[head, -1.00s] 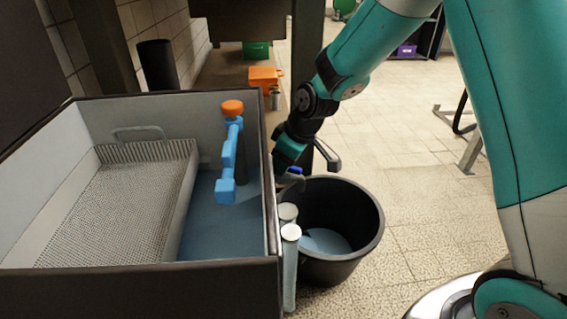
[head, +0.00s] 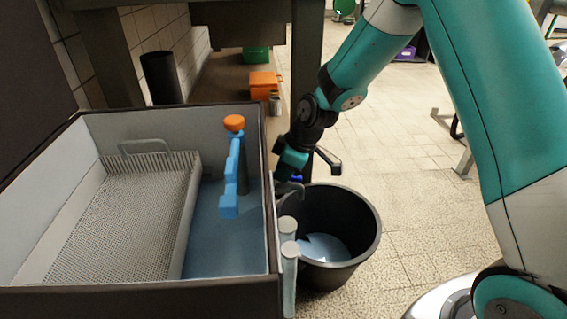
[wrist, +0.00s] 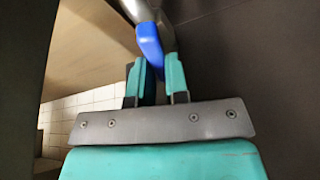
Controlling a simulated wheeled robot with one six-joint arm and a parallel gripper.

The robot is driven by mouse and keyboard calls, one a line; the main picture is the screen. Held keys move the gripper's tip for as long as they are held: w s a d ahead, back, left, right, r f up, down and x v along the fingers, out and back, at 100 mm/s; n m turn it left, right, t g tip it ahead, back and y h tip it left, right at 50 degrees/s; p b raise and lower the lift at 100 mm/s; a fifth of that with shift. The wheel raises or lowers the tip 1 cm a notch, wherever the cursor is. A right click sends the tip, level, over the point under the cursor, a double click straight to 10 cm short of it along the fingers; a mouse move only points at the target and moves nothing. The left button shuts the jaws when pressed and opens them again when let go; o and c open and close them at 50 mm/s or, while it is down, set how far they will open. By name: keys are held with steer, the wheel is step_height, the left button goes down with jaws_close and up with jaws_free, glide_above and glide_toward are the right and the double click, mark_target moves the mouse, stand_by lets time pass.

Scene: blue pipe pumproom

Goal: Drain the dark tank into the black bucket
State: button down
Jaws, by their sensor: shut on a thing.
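The dark tank (head: 262,290) stands at left with a dark rim and pale walls; bluish liquid (head: 222,250) lies in its right part. The black bucket (head: 372,228) is on the floor right of the tank, with some pale liquid (head: 322,247) at its bottom. A grey outlet pipe (head: 288,189) comes from the tank's right wall by the bucket's rim. Its blue valve handle (head: 297,178) also shows in the wrist view (wrist: 150,45). My gripper (head: 292,172) is shut on this handle; in the wrist view its fingers (wrist: 156,78) lie either side of the handle's end.
Inside the tank are a perforated metal basket (head: 125,220) and a blue part with an orange cap (head: 234,123). Behind are a black bin (head: 163,80) and an orange box (head: 264,84). Floor at right is open.

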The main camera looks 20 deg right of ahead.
steer(key=shift+n+g+p, duration=0.6)
steer(key=shift+n+p, duration=0.85)
steer(key=shift+n, duration=0.15)
steer(key=c, duration=1.1)
jaws_free()
steer(key=p+v, duration=0.2)
steer(key=v, duration=0.3)
steer(key=p+v, duration=0.3)
steer(key=v, duration=0.3)
steer(key=p+v, duration=0.3)
steer(key=v, duration=0.3)
steer(key=shift+w+d+r, duration=0.1)
steer(key=shift+d, duration=0.3)
